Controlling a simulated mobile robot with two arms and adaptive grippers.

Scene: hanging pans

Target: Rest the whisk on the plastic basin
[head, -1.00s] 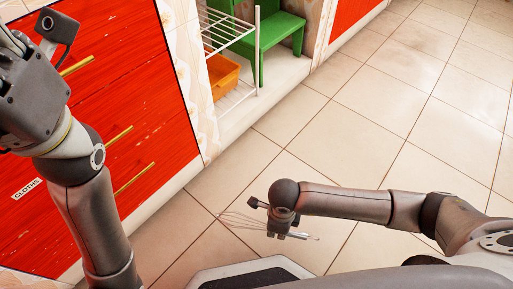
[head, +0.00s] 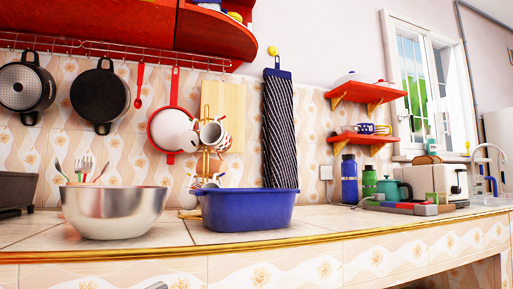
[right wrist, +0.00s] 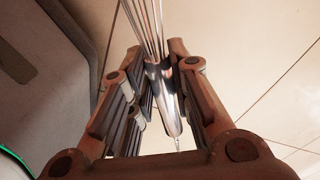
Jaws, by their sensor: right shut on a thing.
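The blue plastic basin (head: 250,212) stands upright on the counter, near the middle of the head view. Its inside is mostly hidden by its front wall. My right gripper (right wrist: 163,62) is shut on the whisk (right wrist: 167,95) in the right wrist view. The whisk's shiny metal handle lies between the fingers and its wires run up out of the top of the picture. My left gripper is not in view.
A steel bowl (head: 115,212) with utensils behind it stands left of the basin. A mug tree (head: 207,150) is behind the basin. Blue (head: 349,180) and green (head: 369,182) bottles and a teal kettle (head: 393,189) stand right. Pans hang above. Counter right of the basin is partly clear.

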